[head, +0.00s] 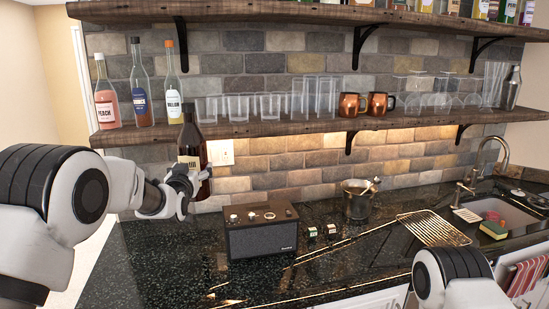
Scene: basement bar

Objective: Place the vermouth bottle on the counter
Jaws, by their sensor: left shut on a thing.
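The vermouth bottle (190,137), dark brown with a pale label, is upright in my left gripper (192,181). My left gripper is shut on the lower part of the bottle, and its fingers hide part of the label, so I cannot read it fully. The bottle is held above the left part of the black stone counter (180,267), just in front of the lower shelf, its neck overlapping the shelf edge in the picture. Part of my right arm shows at the bottom right, but its gripper is out of view.
A wire rack (434,228) and sink (500,218) are at the right. The lower shelf (290,127) holds bottles, glasses and copper mugs. The counter left of the radio is clear.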

